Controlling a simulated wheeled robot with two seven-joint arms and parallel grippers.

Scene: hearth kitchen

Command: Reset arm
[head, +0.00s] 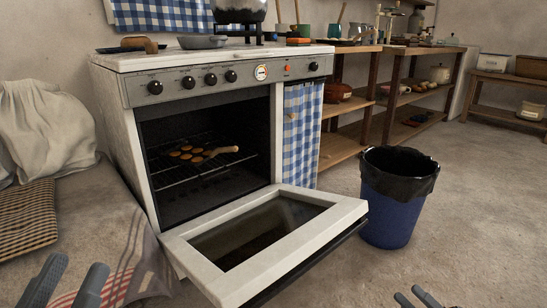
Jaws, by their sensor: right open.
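My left gripper (76,268) shows at the bottom left. Its two fingers stand apart, with nothing between them. My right gripper (407,292) shows only by its fingertips at the bottom edge, right of the oven door. It is open and I see nothing in it. Both grippers are clear of the stove (118,105). The rest of both arms is out of view.
The oven door (345,208) hangs open into the floor space between my grippers. Several round baked pieces and a wooden-handled tool (221,151) lie on the oven rack. A blue bin (388,205) stands right of the door. Floor at the right is clear.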

